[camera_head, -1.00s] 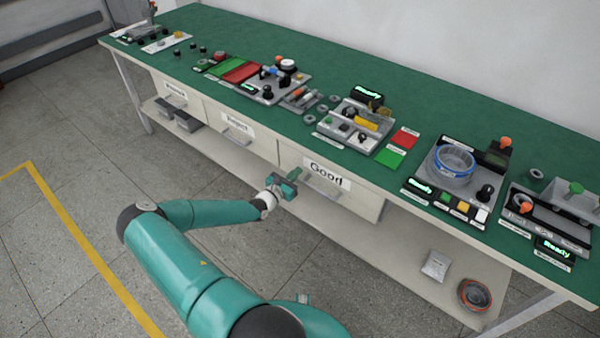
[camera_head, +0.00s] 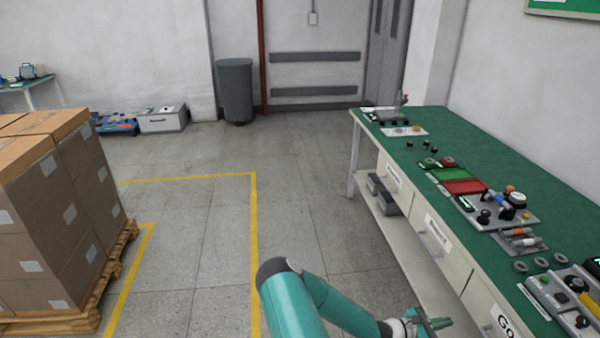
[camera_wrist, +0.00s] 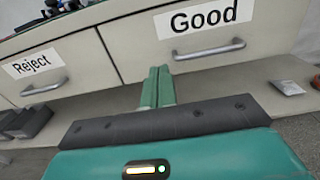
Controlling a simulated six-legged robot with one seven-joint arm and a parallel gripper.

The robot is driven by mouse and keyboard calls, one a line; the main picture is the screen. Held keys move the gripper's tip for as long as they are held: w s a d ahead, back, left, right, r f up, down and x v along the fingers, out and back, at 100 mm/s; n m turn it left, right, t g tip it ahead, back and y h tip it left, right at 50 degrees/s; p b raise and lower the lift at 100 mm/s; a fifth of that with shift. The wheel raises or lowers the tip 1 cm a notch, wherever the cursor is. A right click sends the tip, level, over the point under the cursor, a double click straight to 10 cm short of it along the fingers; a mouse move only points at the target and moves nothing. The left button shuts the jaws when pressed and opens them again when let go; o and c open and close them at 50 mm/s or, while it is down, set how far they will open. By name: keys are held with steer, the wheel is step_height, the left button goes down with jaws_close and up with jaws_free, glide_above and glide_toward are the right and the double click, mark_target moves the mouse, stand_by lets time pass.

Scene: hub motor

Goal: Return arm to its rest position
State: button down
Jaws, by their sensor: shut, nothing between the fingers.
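My gripper (camera_wrist: 158,88) is shut and empty in the wrist view, its two green fingers together. It points at the front of the bench drawers, between the Reject drawer (camera_wrist: 62,62) and the Good drawer (camera_wrist: 240,58). Both drawers look closed. In the head view my gripper (camera_head: 438,324) is at the bottom edge, beside the bench front, and partly cut off. My teal arm is bent and reaches to the right toward the bench.
The green-topped workbench (camera_head: 455,140) runs along the right with several devices on it. Stacked boxes (camera_head: 60,205) stand on a wooden pallet (camera_head: 125,250) at left. A grey bin (camera_head: 235,90) stands at the back wall. The floor between is clear, with yellow lines.

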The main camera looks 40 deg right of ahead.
steer(key=w+a+r+m+t+y, duration=0.2)
steer(key=w+a+r+m+y, duration=0.15)
steer(key=w+a+r, duration=0.45)
steer(key=w+a+r+m+t+y, duration=0.1)
steer(key=w+a+r+m+y, duration=0.35)
steer(key=a, duration=0.55)
steer(key=w+a+r+m+t+y, duration=0.2)
steer(key=w+a+r+m, duration=0.25)
steer(key=a+r, duration=0.4)
steer(key=s+a+r+t+y, duration=0.2)
steer(key=a+r+t+y, duration=0.1)
steer(key=a+r, duration=0.7)
steer(key=s+a+r+t+y, duration=0.2)
steer(key=a+r+t, duration=0.3)
steer(key=a+r, duration=0.4)
steer(key=a+y, duration=0.1)
steer(key=a, duration=0.6)
steer(key=shift+s+a+r+t, duration=0.15)
steer(key=shift+s+r+t, duration=0.2)
steer(key=shift+r+t, duration=0.05)
